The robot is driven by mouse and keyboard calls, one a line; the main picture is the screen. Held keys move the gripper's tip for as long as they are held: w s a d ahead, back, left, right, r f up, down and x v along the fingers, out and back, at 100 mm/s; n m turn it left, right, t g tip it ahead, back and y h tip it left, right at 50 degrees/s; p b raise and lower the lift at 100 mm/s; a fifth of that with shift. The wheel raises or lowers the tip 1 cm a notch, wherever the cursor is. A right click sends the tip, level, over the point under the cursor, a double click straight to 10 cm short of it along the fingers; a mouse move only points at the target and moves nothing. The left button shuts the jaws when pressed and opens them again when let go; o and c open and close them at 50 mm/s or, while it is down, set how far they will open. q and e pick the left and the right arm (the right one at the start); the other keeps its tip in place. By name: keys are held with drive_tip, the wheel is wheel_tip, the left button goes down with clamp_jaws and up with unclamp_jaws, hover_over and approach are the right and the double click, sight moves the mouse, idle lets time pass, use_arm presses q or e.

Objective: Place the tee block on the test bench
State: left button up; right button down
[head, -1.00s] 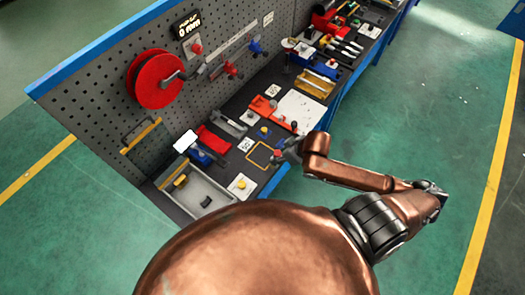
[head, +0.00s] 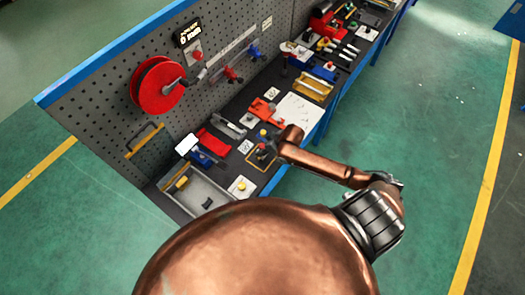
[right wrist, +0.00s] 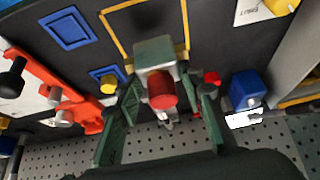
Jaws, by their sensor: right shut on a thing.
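The tee block, a grey block (right wrist: 153,48) with a red round stub (right wrist: 162,89), is between the fingers of my right gripper (right wrist: 163,100) in the right wrist view. The gripper is shut on it. In the head view my right gripper (head: 267,151) is over the test bench (head: 226,178), at a yellow square outline (head: 256,168). The outline also shows behind the block in the right wrist view (right wrist: 113,38). I cannot tell whether the block touches the bench top. My left gripper is not in view.
A grey tray (head: 222,205) and a card with a yellow knob (head: 241,187) are at the near end. A blue part (head: 203,158), red parts (head: 262,109) and a white sheet (head: 299,110) lie close by. A pegboard with a red reel (head: 157,86) stands behind.

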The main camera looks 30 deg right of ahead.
drive_tip(key=shift+w+a+f, duration=0.1)
drive_tip(key=shift+w+f, duration=0.35)
drive_tip(key=shift+w, duration=0.05)
drive_tip(key=shift+f, duration=1.65)
drive_tip(key=c, duration=1.3)
unclamp_jaws()
drive_tip(key=shift+f, duration=0.15)
drive_tip(key=v, duration=1.2)
